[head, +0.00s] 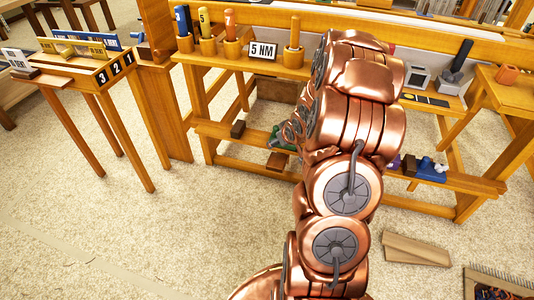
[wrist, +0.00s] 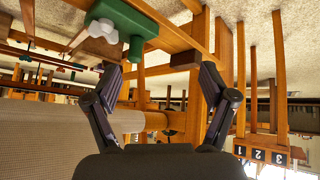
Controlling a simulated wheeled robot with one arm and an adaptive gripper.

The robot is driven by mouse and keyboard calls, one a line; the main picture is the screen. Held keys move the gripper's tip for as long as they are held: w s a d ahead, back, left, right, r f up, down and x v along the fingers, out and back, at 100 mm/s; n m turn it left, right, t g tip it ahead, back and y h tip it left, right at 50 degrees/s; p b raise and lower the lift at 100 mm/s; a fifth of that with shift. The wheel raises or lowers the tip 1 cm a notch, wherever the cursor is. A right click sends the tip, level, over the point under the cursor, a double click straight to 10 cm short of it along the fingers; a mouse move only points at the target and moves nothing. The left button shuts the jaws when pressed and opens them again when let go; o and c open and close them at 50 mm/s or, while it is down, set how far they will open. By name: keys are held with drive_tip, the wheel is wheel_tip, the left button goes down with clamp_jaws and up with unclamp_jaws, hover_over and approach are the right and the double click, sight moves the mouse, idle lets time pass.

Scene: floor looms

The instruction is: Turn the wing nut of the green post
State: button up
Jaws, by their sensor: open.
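The green post (wrist: 137,20) sits on a wooden rail at the top of the wrist view, which looks upside down. Its pale wing nut (wrist: 102,29) shows on its left side. My gripper (wrist: 160,78) is open and empty, its fingers spread wide. The wing nut lies above and left of the left finger, apart from it. In the head view a bit of the green post (head: 280,138) shows on the low shelf beside my arm. My arm hides my fingers and most of the post there.
A brown block (wrist: 186,60) sits on the rail near the right fingertip; a brown block (head: 238,128) also shows in the head view. A blue piece with a white knob (head: 437,168) stands on the shelf's right part. A "5 NM" sign (head: 263,51) stands above. Boards (head: 415,250) lie on the floor.

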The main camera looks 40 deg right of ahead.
drive_tip(key=s+a+r+g+p, duration=0.1)
drive_tip(key=s+a+r+g, duration=0.3)
drive_tip(key=s+a+r, duration=0.3)
drive_tip(key=s+a, duration=0.1)
drive_tip(key=a, duration=0.4)
drive_tip(key=shift+a+r+g, duration=0.15)
drive_tip(key=shift+a+g, duration=0.1)
drive_tip(key=shift+g, duration=0.05)
idle(0.3)
drive_tip(key=s+a+r+g+p, duration=0.1)
drive_tip(key=s+a+r+p, duration=0.5)
drive_tip(key=r, duration=0.8)
drive_tip(key=s+a+r+g+y+p, duration=0.1)
drive_tip(key=s+a+r+g+p, duration=0.1)
drive_tip(key=s+a+r+p, duration=0.5)
drive_tip(key=s+a+r+n+g+y+p, duration=0.1)
drive_tip(key=s+a+r+p, duration=0.5)
drive_tip(key=s+r+p, duration=0.5)
drive_tip(key=shift+s+a+r+g+p, duration=0.15)
drive_tip(key=shift+a+r+g+p, duration=0.25)
drive_tip(key=shift+r+p, duration=4.25)
drive_tip(key=shift+r+b, duration=0.9)
